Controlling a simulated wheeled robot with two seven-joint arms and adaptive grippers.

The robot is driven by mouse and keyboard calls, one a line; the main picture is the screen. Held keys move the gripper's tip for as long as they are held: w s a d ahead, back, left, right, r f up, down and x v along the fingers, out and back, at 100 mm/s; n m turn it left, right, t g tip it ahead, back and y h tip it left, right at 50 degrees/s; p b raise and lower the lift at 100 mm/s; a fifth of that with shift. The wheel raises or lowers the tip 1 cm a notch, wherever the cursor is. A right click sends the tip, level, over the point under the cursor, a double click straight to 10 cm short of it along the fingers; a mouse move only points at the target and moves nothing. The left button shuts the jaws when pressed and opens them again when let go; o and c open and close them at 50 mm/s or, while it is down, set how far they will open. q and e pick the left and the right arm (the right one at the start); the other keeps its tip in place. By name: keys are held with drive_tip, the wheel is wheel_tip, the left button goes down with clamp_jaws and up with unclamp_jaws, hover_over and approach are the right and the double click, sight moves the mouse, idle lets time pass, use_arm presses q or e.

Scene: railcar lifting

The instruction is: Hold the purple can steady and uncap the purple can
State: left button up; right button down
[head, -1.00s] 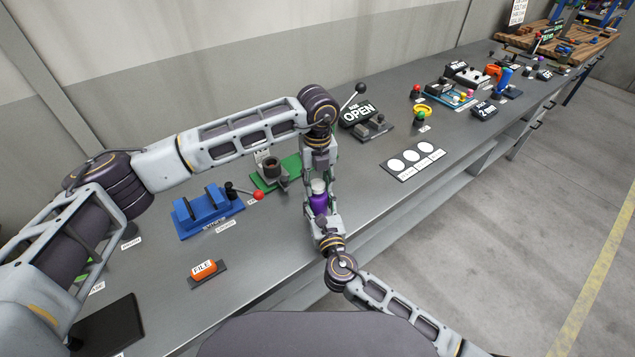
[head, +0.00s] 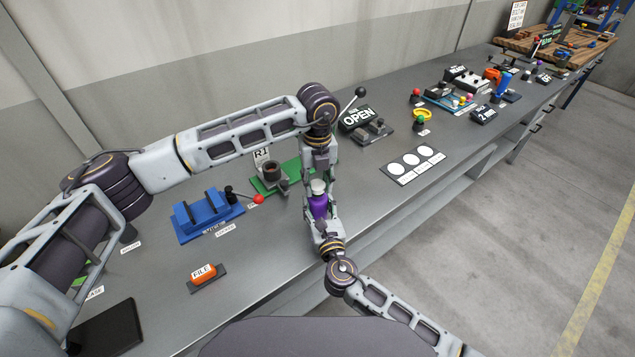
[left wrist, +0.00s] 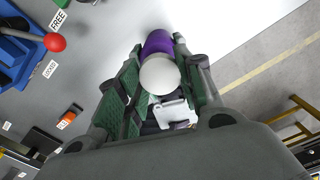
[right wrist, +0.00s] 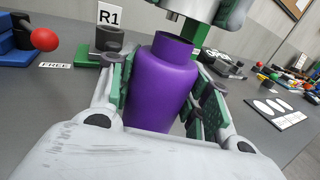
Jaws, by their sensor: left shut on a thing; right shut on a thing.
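The purple can (head: 319,207) is upright above the bench front. My right gripper (right wrist: 160,90) is shut around its body, with a finger on each side. The can's dark open top (right wrist: 175,38) shows in the right wrist view. The white cap (head: 318,187) is above the can, held between the fingers of my left gripper (left wrist: 158,85), which points down. In the left wrist view the white cap (left wrist: 160,75) hides part of the purple can (left wrist: 158,42). In the right wrist view the cap appears clear of the can's mouth, its upper part cut off.
A blue fixture (head: 208,215) with a red-knobbed lever stands left on the grey bench (head: 270,245). A green base with a dark cup (head: 272,173) is close behind the can. An orange FILE block (head: 203,272) lies at front left. A white-circle panel (head: 412,163) lies right.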

sight(318, 185)
use_arm(q)
drive_tip(key=shift+r, duration=1.8)
use_arm(e)
drive_tip(key=c, duration=0.6)
unclamp_jaws()
drive_tip(key=shift+s, duration=0.1)
drive_tip(key=shift+v, duration=5.9)
drive_tip(key=shift+d, duration=0.1)
